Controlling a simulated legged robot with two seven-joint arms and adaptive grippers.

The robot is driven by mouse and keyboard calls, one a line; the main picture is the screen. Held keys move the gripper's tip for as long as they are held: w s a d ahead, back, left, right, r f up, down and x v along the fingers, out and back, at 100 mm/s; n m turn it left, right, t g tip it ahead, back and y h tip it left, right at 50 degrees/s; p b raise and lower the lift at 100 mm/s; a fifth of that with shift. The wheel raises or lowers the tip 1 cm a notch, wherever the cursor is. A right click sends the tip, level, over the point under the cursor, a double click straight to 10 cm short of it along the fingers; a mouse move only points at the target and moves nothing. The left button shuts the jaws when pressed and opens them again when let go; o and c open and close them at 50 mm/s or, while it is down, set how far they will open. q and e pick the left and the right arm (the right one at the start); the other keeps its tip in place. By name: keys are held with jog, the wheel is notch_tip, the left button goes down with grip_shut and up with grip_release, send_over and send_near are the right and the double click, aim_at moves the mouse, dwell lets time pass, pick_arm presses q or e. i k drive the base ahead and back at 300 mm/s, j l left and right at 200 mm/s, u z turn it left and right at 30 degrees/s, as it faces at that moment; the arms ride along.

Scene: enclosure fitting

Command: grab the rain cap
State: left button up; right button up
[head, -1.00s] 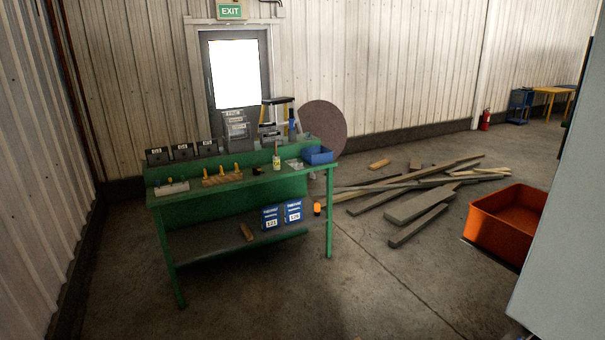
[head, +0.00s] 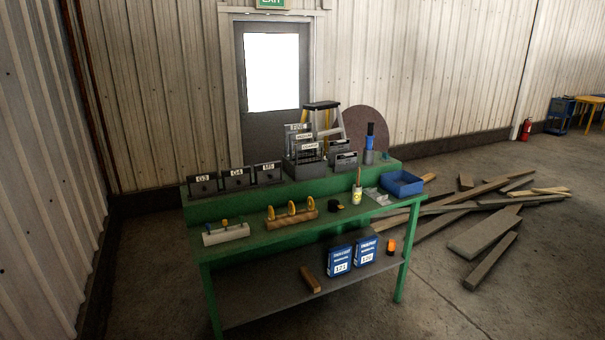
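I cannot make out a rain cap for certain in the head view. The green workbench (head: 290,232) stands ahead, with small items on its top and raised back shelf. These include a light block with small fittings (head: 226,233), a wooden block with yellow-handled items (head: 291,214), a small dark item (head: 336,205), a bottle (head: 356,193) and an open blue bin (head: 402,184). Neither of my grippers is in view.
Labelled grey bins (head: 236,179) and a file rack (head: 304,152) line the back shelf. Blue boxes (head: 340,260) and an orange item (head: 391,247) sit on the lower shelf. Loose planks (head: 484,232) lie to the right. Floor in the right foreground is clear.

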aim_at(334, 209)
jog(key=i+l, duration=0.1)
jog(key=i, duration=0.4)
jog(key=i+l+u, duration=0.1)
jog(key=i, duration=0.4)
jog(key=i+l, duration=0.2)
jog(key=i, duration=0.3)
jog(key=i+l+u, duration=0.1)
jog(key=i, duration=0.4)
